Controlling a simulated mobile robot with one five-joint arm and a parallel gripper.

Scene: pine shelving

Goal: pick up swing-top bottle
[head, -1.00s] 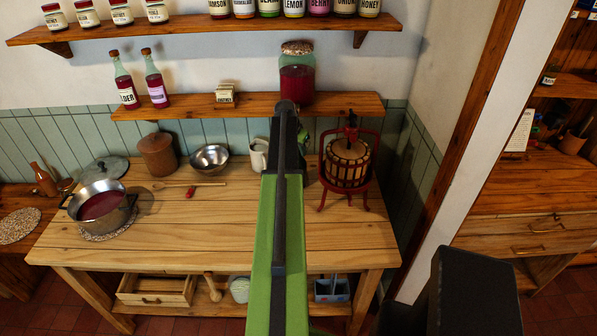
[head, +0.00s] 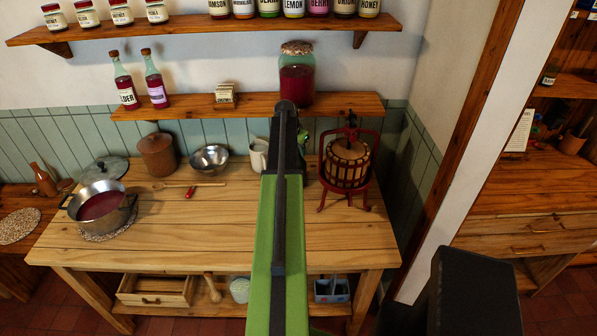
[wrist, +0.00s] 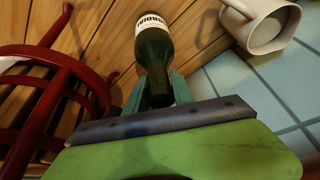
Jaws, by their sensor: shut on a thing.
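A dark green bottle (wrist: 152,50) with a white label shows in the wrist view, its neck end toward me. My gripper (wrist: 158,90) is shut on it, with one green finger on each side of the neck. The closure is hidden by the gripper, and I cannot tell whether the base touches the bench. In the head view my arm hides most of the gripper and bottle.
A red-framed fruit press (head: 347,165) stands close on the right of my arm. A pale jug (head: 259,154) stands on the left. A shelf (head: 200,104) with a big jar (head: 297,78) runs above the workbench (head: 170,232). A pot (head: 101,205) stands at the left; the bench front is clear.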

